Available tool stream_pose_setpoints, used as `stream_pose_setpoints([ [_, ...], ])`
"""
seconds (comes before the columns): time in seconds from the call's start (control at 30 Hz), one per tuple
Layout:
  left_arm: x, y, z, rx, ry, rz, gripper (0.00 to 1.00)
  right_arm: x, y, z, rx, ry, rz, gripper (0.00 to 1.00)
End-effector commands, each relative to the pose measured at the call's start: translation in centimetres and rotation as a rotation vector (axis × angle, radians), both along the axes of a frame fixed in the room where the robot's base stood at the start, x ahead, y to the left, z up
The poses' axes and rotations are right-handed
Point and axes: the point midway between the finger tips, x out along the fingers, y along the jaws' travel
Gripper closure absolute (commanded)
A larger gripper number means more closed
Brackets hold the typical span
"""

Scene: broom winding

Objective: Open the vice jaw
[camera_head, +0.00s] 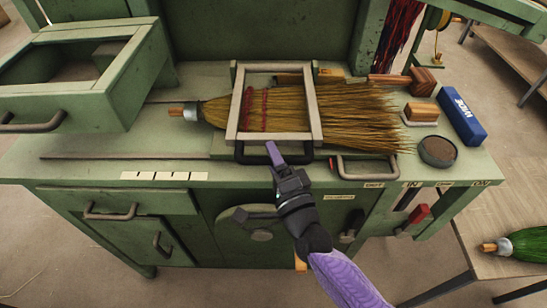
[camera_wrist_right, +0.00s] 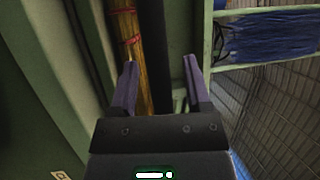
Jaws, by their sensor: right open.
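The vice is a pale rectangular jaw frame (camera_head: 315,108) on the green bench, lying across a straw broom (camera_head: 360,118) with red bindings. A black handle (camera_head: 246,157) runs along the frame's front edge. My right gripper (camera_head: 273,150) is at the middle of this handle. In the right wrist view my right gripper (camera_wrist_right: 160,70) has its purple fingers apart, with a dark bar (camera_wrist_right: 153,45), likely the handle, running between them. I cannot tell whether the fingers touch it. The broom (camera_wrist_right: 124,40) shows beside the bar. My left gripper is not in view.
An open green drawer box (camera_head: 100,95) stands at the left. Wooden brushes (camera_head: 422,111), a blue box (camera_head: 461,115) and a round dark tin (camera_head: 438,151) lie at the right. A grey handle (camera_head: 370,176) sits on the front edge, right of my gripper.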

Motion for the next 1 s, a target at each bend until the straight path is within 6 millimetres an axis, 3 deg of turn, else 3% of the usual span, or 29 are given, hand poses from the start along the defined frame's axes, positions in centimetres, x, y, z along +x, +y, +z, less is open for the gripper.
stream_pose_setpoints([
  [0.03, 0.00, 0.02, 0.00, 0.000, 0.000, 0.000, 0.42, -0.01, 0.00, 0.00, 0.000, 0.000, 0.000, 0.41],
  [0.3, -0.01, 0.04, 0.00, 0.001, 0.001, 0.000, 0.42, -0.03, -0.02, -0.03, -0.001, 0.000, 0.000, 0.98],
  [0.33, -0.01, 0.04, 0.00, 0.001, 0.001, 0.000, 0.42, -0.03, -0.02, -0.03, -0.001, 0.000, 0.000, 1.00],
  [1.0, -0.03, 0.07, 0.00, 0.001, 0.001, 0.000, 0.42, -0.05, -0.02, -0.08, -0.002, 0.001, 0.001, 1.00],
])
